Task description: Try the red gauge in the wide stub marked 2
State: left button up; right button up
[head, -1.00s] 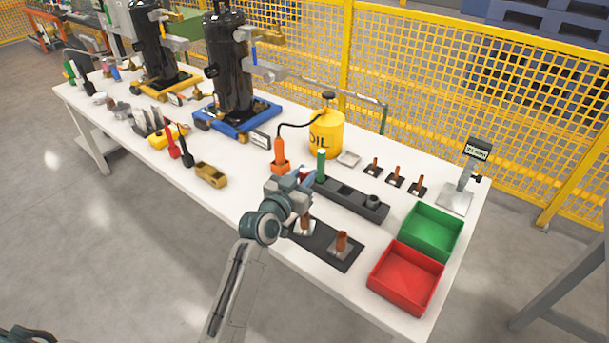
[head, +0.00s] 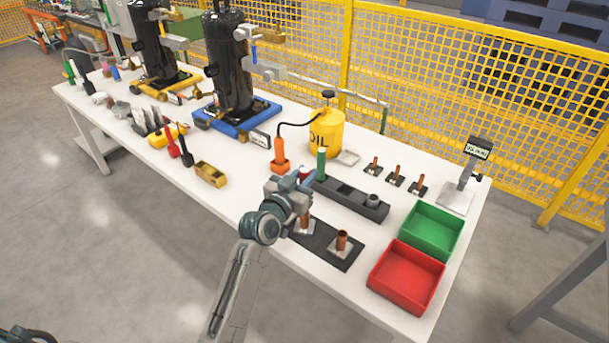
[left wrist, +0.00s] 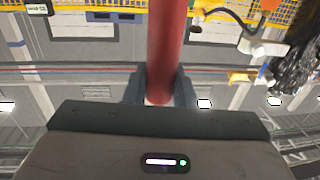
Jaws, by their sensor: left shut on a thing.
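The red gauge (left wrist: 166,45) is a red rod between my left gripper's fingers in the left wrist view. In the head view my left gripper (head: 304,186) is shut on it, and the gripper hides most of the gauge. Two wide copper stubs stand on white plates on a dark mat (head: 322,246). The left stub (head: 305,221) is just below the gripper and partly covered by it. The right stub (head: 341,241) is in full view. I cannot read the numbers on them. Whether the gauge touches a stub is hidden. My right gripper is not in view.
A dark rack (head: 352,199) holding a green-handled tool (head: 321,163) stands just behind the gripper. Red (head: 405,277) and green (head: 432,231) bins are to the right. Several thin copper stubs (head: 396,175) and a yellow oil can (head: 326,133) are further back.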

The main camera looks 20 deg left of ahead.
pick_arm(q)
jog(key=shift+s+f, duration=0.1)
jog(key=shift+f, duration=0.45)
dwell(1.1)
jog(key=shift+r, duration=0.15)
jog(key=shift+r+p, duration=1.05)
jog(key=shift+r, duration=0.55)
jog(key=shift+f+b, duration=0.3)
jog(key=shift+f, duration=0.05)
jog(key=shift+f+b, duration=0.35)
jog(key=shift+f, duration=0.25)
